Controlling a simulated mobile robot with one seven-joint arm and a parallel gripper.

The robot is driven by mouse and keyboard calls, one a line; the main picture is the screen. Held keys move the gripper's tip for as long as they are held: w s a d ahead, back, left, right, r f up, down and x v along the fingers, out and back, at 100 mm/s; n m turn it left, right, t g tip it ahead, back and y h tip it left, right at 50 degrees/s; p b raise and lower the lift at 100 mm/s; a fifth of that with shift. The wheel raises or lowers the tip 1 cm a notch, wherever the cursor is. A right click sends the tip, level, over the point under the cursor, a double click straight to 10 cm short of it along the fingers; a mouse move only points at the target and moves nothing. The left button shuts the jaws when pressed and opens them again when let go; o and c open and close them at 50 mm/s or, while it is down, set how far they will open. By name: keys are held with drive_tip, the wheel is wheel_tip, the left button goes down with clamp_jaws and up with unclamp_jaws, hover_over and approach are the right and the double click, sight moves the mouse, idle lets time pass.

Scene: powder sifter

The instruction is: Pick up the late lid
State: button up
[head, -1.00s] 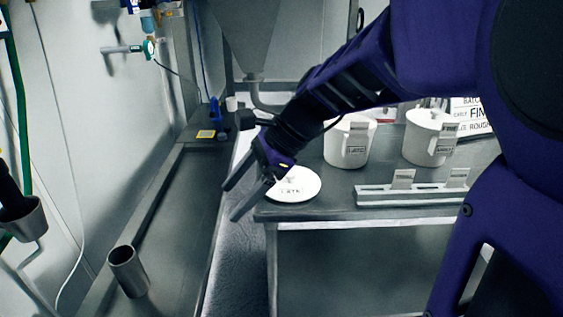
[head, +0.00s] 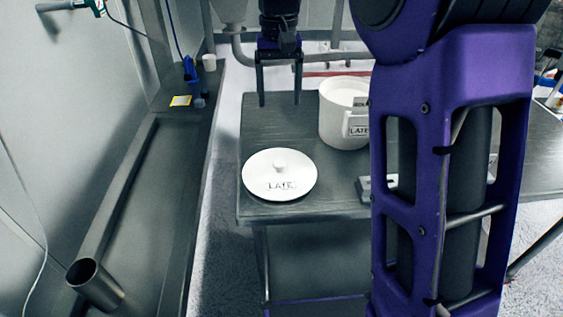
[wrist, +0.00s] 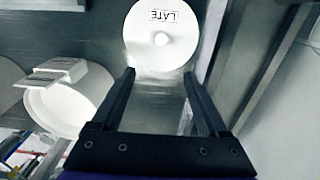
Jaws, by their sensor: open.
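The late lid (head: 265,184) is a round white disc with a small knob in its middle and a "LATE" label. It lies flat on the grey table near its front left corner. My gripper (head: 280,103) is open and empty, pointing down above the back left of the table, behind the lid in the head view. In the wrist view, the lid (wrist: 150,50) shows beyond the open fingertips (wrist: 159,72), with its knob roughly between them. The fingers are apart from the lid.
A white container (head: 338,118) labelled "LATE" stands open to the right of the lid; it also shows in the wrist view (wrist: 48,108). A metal cup (head: 95,287) stands in the dark trough at left. My arm hides the table's right side.

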drive_tip(key=b, duration=0.2)
hover_over(279, 162)
drive_tip(key=f, duration=1.1)
drive_tip(key=shift+w+d+f, duration=0.1)
drive_tip(key=shift+w+f, duration=0.25)
drive_tip(key=f, duration=0.2)
drive_tip(key=f+b, duration=0.1)
drive_tip(key=f, duration=0.1)
drive_tip(key=shift+s+f, duration=0.1)
drive_tip(key=shift+s, duration=0.3)
drive_tip(key=shift+f, duration=0.5)
clamp_jaws()
